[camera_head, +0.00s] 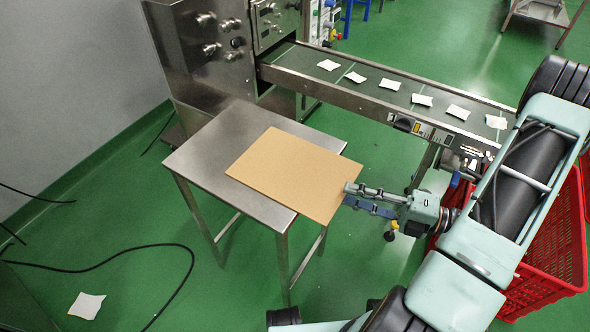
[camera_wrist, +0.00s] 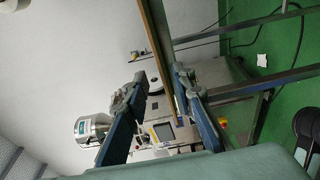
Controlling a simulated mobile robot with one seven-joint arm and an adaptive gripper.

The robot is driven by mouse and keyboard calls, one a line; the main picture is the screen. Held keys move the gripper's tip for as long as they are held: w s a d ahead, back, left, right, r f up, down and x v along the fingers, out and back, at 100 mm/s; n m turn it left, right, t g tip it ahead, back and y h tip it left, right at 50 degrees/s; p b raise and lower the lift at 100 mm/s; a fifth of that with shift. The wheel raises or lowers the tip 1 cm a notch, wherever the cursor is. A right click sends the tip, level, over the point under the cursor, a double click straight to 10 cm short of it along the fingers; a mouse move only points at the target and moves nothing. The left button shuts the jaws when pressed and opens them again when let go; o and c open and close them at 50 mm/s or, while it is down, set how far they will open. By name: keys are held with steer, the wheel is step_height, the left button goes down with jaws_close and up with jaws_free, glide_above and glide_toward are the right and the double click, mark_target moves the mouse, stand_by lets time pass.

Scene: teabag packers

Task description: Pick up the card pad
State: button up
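The card pad (camera_head: 285,172) is a flat tan board lying on a small metal table (camera_head: 200,160) in the head view. Its right end sticks out past the table's edge. My gripper (camera_head: 348,195) is at that overhanging right corner, one finger showing over the board and the other lower. In the wrist view the pad shows edge-on as a thin tan strip (camera_wrist: 158,50). It runs between the two spread fingers of my gripper (camera_wrist: 161,82), nearer the right-hand finger. A gap shows between the strip and the left-hand finger. Whether the nearer finger touches the pad is unclear.
A conveyor (camera_head: 390,85) with several white teabags runs behind the table from a steel machine (camera_head: 215,45). A red crate (camera_head: 545,250) stands at right, behind my arm. Black cables (camera_head: 120,250) and a white packet (camera_head: 86,305) lie on the green floor at left.

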mark_target(335, 190)
steer(key=x, duration=0.2)
steer(key=b+x, duration=0.1)
steer(key=x, duration=0.1)
steer(key=shift+f, duration=0.25)
steer(key=shift+w+a, duration=0.2)
steer(key=shift+a, duration=0.25)
jaws_close()
steer(key=shift+r, duration=0.1)
